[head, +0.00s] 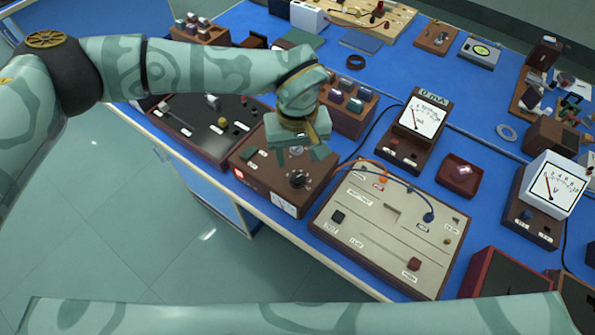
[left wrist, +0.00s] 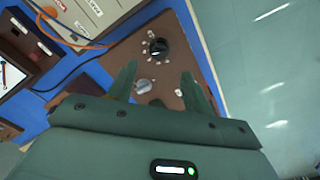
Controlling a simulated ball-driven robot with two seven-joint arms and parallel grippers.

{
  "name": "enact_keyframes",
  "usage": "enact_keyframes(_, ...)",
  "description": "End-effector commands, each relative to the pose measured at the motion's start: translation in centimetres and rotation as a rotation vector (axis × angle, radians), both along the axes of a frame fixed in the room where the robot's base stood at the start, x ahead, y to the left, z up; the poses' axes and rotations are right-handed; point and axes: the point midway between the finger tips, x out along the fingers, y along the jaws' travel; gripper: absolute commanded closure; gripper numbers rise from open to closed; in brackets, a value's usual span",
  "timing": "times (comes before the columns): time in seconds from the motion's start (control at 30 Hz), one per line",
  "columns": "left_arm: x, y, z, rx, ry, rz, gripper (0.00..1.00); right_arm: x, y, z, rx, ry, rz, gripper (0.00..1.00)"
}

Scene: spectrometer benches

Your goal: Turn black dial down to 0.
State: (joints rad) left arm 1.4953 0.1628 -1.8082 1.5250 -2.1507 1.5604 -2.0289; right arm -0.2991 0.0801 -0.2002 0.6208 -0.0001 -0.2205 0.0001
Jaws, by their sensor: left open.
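The black dial (head: 297,179) sits on top of a brown box (head: 262,182) near the front edge of the blue bench. In the left wrist view the black dial (left wrist: 158,48) lies beyond my fingertips, with small pale marks around it. A grey-white knob (left wrist: 144,86) on the same box shows between my fingers. My left gripper (head: 298,158) is above the box, just behind and over the dial, with its fingers apart and empty; it also shows in the left wrist view (left wrist: 157,75). The dial's exact setting is too small to read. My right gripper is not in view.
A beige panel (head: 345,242) with wires stands right of the box. A dark panel box (head: 200,128) stands to its left. My other arm crosses the bottom of the head view.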

Motion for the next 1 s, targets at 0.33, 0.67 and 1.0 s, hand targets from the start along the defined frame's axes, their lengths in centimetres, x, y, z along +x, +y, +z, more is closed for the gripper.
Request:
enact_keyframes(0.33, 0.0, -0.1, -6.9, -0.001, 0.001, 0.001, 0.5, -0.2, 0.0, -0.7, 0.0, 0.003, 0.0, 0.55)
enact_keyframes(0.67, 0.0, 0.0, -7.8, -0.002, -0.001, 0.001, 0.5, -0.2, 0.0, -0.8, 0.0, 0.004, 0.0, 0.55)
enact_keyframes(1.0, 0.0, 0.0, -7.8, -0.002, 0.0, 0.001, 0.95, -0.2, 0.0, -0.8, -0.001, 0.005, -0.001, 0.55)
